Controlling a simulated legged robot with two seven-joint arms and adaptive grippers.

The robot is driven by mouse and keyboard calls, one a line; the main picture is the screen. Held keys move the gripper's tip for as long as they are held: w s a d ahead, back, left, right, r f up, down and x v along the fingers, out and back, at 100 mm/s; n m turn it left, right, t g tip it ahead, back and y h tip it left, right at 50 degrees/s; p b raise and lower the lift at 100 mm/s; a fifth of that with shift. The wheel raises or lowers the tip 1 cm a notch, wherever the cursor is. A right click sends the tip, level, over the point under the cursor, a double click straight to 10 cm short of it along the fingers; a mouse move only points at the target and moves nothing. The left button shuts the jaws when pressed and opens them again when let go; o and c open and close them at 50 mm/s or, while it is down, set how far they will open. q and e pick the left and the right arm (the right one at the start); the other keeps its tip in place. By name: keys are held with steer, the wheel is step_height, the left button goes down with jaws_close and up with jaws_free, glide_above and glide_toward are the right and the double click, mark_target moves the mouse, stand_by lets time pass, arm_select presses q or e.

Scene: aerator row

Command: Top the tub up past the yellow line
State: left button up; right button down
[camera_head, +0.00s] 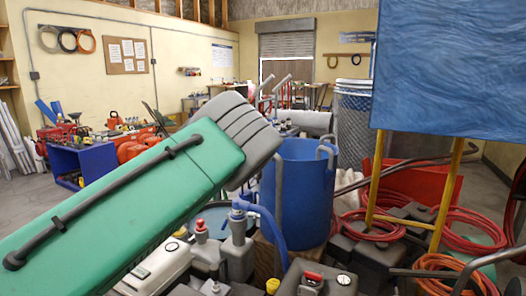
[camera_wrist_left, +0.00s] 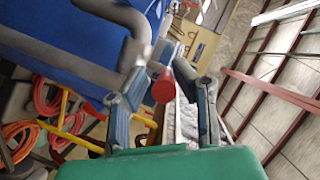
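The blue tub (camera_head: 302,195) stands at the middle of the head view, with grey pipes hooked over its rim. I cannot see a yellow line or the water level. My left arm crosses the head view from the left and hides part of the tub's surroundings; its gripper is hidden there. In the left wrist view my left gripper (camera_wrist_left: 162,110) has its two fingers apart. A round red knob (camera_wrist_left: 163,88) shows between or just beyond them, near a grey pipe (camera_wrist_left: 130,60); contact is unclear. My right gripper is not in view.
A large blue panel or tank (camera_head: 450,65) stands on yellow legs (camera_head: 447,185) at the right. Red hoses (camera_head: 375,228) and grey containers crowd the floor. A blue hose (camera_head: 265,222) runs beside the tub. A cluttered blue bench (camera_head: 90,165) stands at the left.

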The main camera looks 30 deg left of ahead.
arm_select(q)
steer(key=shift+r, duration=0.15)
steer(key=shift+s, duration=0.15)
steer(key=shift+s+d+r, duration=0.1)
steer(key=shift+s+d, duration=0.05)
steer(key=shift+s, duration=0.15)
steer(key=v, duration=1.1)
steer(key=shift+d, duration=0.2)
steer(key=shift+f, duration=0.2)
